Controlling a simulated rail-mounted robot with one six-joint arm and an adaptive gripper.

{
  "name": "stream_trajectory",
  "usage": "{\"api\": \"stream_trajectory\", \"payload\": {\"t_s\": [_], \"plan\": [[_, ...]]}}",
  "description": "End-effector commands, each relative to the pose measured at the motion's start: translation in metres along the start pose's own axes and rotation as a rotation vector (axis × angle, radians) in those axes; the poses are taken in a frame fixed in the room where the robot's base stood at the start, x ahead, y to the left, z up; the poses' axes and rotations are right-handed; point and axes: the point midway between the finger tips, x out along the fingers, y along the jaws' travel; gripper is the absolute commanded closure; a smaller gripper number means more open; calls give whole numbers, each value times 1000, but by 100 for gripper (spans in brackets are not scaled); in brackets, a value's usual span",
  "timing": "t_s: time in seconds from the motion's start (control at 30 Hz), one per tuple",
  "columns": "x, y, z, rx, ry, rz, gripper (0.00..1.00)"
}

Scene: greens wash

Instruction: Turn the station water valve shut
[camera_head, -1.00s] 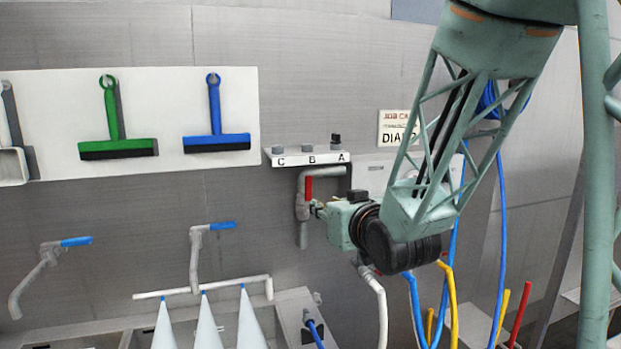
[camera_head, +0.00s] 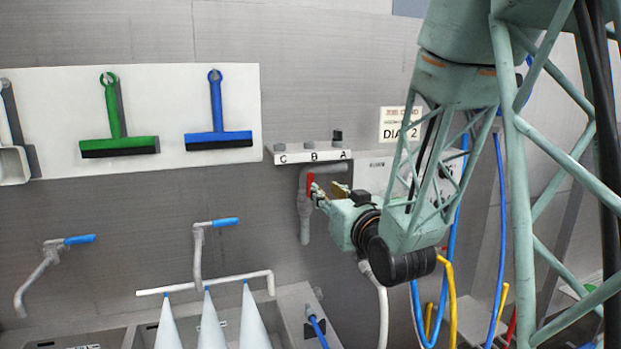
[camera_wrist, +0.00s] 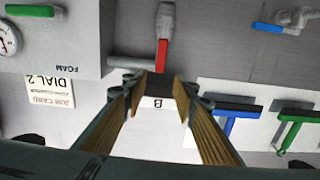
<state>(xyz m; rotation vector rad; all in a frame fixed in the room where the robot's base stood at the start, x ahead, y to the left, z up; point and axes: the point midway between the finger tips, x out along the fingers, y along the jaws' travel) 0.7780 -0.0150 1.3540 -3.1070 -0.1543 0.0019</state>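The valve's red lever (camera_head: 310,184) sits on a grey pipe (camera_head: 304,215) below the shelf lettered C, B, A. In the head view it stands about upright, with its lower part close behind my fingers. The wrist view, which is upside down, shows the red lever (camera_wrist: 162,55) just beyond the gap between my fingertips. My gripper (camera_wrist: 160,88) is open, with tan-padded fingers spread on either side of that gap and nothing held. In the head view my gripper (camera_head: 328,193) is right beside the lever; whether it touches is unclear.
The lettered shelf (camera_head: 312,156) is just above the lever. A FOAM panel with a gauge (camera_wrist: 5,38) and green handle (camera_wrist: 30,11) is beside it, near a DIAL 2 card (camera_head: 401,124). Blue-handled taps (camera_head: 226,222) and squeegees (camera_head: 218,138) are left. Blue and yellow hoses (camera_head: 448,300) hang below my arm.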

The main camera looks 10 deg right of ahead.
Motion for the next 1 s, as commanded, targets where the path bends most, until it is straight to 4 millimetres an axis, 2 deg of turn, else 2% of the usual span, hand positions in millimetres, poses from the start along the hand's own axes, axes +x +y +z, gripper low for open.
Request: {"api": "stream_trajectory", "payload": {"t_s": [0.37,1.0], "plan": [[18,0,-1,0,1,-1,74],[100,0,0,0,-1,0,74]]}}
